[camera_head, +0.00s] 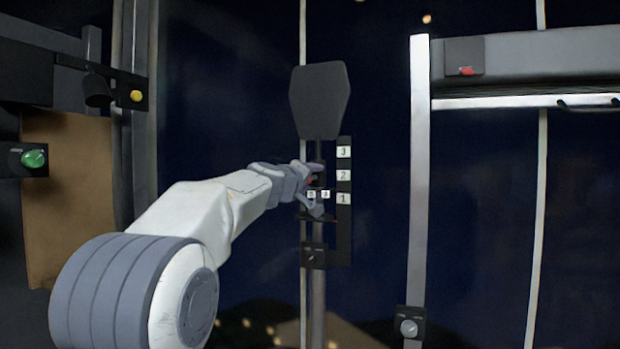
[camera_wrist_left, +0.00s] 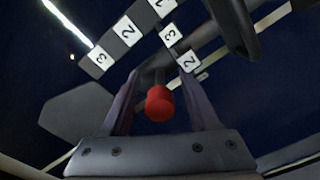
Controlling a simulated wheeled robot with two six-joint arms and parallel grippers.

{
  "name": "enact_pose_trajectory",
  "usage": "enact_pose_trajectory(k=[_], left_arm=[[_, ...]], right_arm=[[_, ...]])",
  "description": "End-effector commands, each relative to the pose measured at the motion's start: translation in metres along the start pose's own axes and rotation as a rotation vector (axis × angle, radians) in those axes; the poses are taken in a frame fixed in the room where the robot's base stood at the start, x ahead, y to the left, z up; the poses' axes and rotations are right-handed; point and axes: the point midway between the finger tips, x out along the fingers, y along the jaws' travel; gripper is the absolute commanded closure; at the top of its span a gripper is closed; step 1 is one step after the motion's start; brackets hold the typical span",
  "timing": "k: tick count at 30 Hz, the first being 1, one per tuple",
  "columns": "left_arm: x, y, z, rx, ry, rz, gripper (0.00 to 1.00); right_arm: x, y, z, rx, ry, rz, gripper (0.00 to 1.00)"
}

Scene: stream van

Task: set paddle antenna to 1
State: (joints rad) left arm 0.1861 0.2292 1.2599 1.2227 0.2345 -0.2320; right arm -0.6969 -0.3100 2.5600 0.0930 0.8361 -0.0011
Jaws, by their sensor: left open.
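The paddle antenna (camera_head: 320,98) is a dark grey flat plate upright on a thin vertical mast. It also shows in the left wrist view (camera_wrist_left: 80,115). Beside the mast, a black scale strip (camera_head: 343,232) carries white labels 3, 2 and 1 from top to bottom. My left gripper (camera_head: 314,190) is at the mast, level with the space between labels 2 and 1. In the left wrist view, a red knob (camera_wrist_left: 159,103) sits between the open fingers (camera_wrist_left: 157,82), with a gap on both sides. The gripper partly hides the carriage on the mast. My right gripper is not in view.
A black box with a small dial (camera_head: 313,256) is on the mast below. A pale post (camera_head: 418,180) stands to the right, with another knob (camera_head: 408,327) low on it. A yellow button (camera_head: 136,96) and green button (camera_head: 34,158) are at left.

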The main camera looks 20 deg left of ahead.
Motion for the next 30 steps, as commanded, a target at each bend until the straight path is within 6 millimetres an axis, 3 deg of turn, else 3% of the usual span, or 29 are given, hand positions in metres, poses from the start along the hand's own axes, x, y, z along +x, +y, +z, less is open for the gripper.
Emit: enact_pose_trajectory(k=[1,3,6,30], left_arm=[[-0.0002,-0.0001,-0.0001,0.000,0.000,0.000,0.42],[-0.0003,-0.0002,-0.0001,0.000,0.000,0.000,0.69],[-0.0004,-0.0002,-0.0002,0.000,0.000,0.000,1.00],[-0.0004,-0.0006,-0.0001,0.000,0.000,-0.001,1.00]], right_arm=[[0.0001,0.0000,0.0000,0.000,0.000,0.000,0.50],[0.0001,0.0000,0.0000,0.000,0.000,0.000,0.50],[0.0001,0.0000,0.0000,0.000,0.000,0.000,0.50],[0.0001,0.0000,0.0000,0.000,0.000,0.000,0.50]])
